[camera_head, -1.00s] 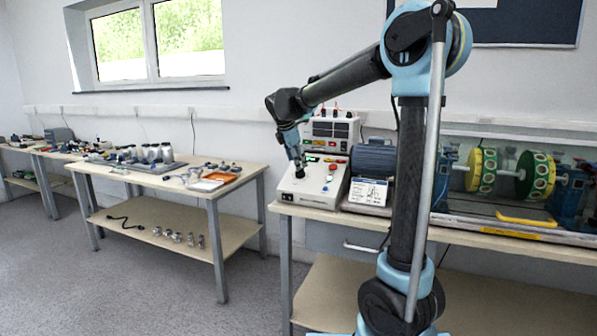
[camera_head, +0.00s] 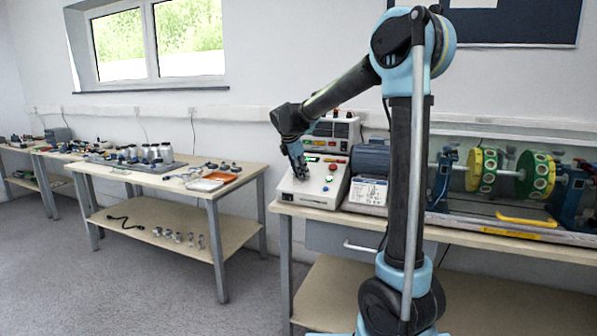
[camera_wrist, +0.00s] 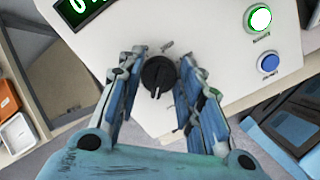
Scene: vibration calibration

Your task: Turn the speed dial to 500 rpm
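The speed dial (camera_wrist: 158,73) is a round black knob with a raised pointer bar, on the sloping front of the white control box (camera_head: 318,188). In the wrist view it lies between the two fingers of my gripper (camera_wrist: 160,70), with a gap visible on each side. My gripper is open around the dial and also shows over the control box in the head view (camera_head: 299,172). A green-lit display (camera_wrist: 80,10) stands above the dial, mostly cut off; only part of a digit shows, so the speed cannot be read. The dial is hidden behind my gripper in the head view.
A green lit button (camera_wrist: 258,18) and a blue button (camera_wrist: 268,63) sit right of the dial. A motor (camera_head: 370,160) and a paper card (camera_head: 367,192) stand right of the box. A side table (camera_head: 212,193) with parts stands left.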

